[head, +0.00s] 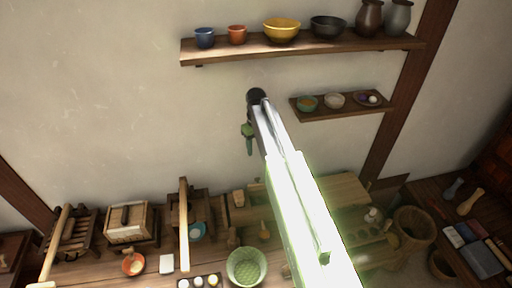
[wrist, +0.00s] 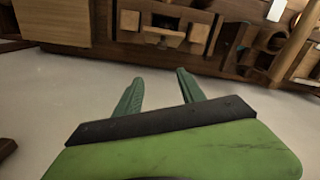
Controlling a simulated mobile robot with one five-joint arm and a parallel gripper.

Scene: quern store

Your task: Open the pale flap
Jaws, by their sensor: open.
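My gripper (head: 248,141) is in front of the bare wall, above the workbench, at the end of my raised arm. In the wrist view its two green fingers (wrist: 160,76) are apart with nothing between them. I cannot tell for sure which thing is the pale flap. A pale wooden box (head: 128,223) with a dark handle stands on the bench at left. A pale wooden panel (head: 342,192) lies at right, partly behind my arm. In the wrist view a plain light-brown panel (wrist: 52,20) shows at upper left. My gripper touches none of these.
An upper shelf (head: 225,50) holds bowls, cups and jars; a small shelf (head: 345,114) holds dishes. On the bench stand a wooden frame with a long pale bar (head: 183,225), a green bowl (head: 246,267) and an orange bowl (head: 133,263). The wall at left is clear.

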